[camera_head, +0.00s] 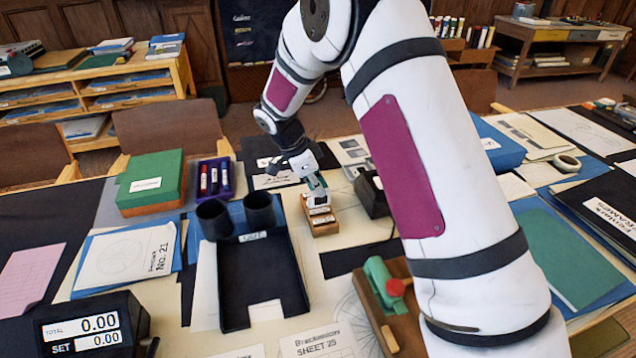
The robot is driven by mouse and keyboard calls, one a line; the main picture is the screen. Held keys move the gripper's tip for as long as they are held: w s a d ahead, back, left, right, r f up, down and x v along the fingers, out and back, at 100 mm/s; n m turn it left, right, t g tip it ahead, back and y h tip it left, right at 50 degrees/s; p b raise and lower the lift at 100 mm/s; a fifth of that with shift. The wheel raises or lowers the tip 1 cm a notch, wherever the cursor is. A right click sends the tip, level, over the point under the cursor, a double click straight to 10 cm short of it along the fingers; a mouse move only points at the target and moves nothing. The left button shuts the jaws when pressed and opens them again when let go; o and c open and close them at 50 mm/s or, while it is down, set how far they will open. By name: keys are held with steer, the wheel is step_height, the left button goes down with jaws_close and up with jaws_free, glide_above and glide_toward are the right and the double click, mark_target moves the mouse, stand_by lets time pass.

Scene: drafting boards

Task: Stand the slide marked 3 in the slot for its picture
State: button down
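My gripper (316,188) points down at a small wooden rack (322,229) in the middle of the table. Its fingertips are at or just above pale slides (319,210) in the rack. The slides are too small for me to read a number, so I cannot pick out the one marked 3. I cannot tell whether the fingers are open or closed on a slide. A sheet with small pictures (350,150) lies behind the rack. A dark block (368,196) stands right of the rack, partly hidden by my arm; I cannot make out slots in it.
A black tray (262,318) with two dark cups (213,218) is left of the rack. A purple marker holder (214,180) and a green box (151,182) stand behind left. A green-handled tool on a wooden base (388,290) is in front right. My arm hides much of the right.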

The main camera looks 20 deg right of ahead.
mark_target(319, 200)
steer(key=shift+f+b, duration=0.9)
steer(key=shift+f, duration=1.35)
steer(key=c, duration=1.7)
jaws_free()
steer(key=shift+d, duration=0.1)
steer(key=shift+r, duration=0.15)
steer(key=shift+v, duration=5.9)
